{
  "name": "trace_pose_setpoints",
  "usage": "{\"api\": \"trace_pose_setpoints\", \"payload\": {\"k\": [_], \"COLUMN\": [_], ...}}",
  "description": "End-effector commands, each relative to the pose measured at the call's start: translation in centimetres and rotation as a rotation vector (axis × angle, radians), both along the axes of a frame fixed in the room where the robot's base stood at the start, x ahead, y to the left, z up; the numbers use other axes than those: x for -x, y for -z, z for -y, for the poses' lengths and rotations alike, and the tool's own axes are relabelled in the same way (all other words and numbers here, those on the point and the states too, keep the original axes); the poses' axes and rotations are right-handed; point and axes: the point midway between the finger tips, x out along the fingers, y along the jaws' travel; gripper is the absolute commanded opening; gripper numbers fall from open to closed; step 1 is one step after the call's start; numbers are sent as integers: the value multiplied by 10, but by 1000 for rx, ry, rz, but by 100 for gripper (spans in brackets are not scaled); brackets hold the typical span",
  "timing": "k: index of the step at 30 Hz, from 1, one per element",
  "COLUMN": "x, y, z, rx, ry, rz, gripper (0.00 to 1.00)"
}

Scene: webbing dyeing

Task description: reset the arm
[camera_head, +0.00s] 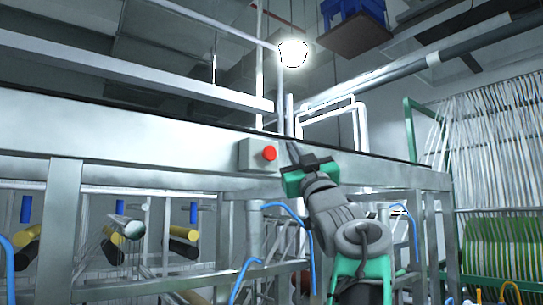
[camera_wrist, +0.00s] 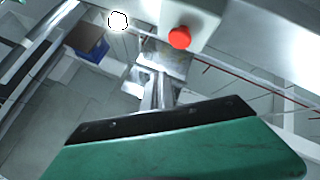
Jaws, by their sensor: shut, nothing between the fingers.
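My gripper (camera_head: 293,149) is raised in front of the grey metal machine frame, its narrow fingers pointing up. The fingers are shut and hold nothing. In the wrist view the closed fingers (camera_wrist: 160,76) show past the green and black gripper body. A red button (camera_head: 269,153) on a grey box (camera_head: 249,156) sits on the frame's beam just left of the fingers in the head view. The button also shows in the wrist view (camera_wrist: 179,37), above and slightly right of the fingertips. I see a gap between the fingers and the button in the head view.
The long metal beam (camera_head: 120,128) runs across behind my arm. Blue hoses (camera_head: 249,264) and rollers (camera_head: 184,247) are below it. A green-framed rack with white strands (camera_head: 490,140) stands at right. A bright lamp (camera_head: 292,53) hangs above, with open space around it.

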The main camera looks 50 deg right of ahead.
Motion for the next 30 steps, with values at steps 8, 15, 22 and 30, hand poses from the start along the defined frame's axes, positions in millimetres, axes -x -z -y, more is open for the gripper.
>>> {"api": "trace_pose_setpoints", "payload": {"k": [8, 15, 22, 30], "x": [0, -1, -8, 16], "y": [0, 1, 86, 308], "z": [0, 2, 79, 167], "rx": [0, -4, -291, -823], "ry": [0, 5, 158, 318], "rz": [0, -6, -212, -475], "gripper": [0, 0, 0, 0]}}
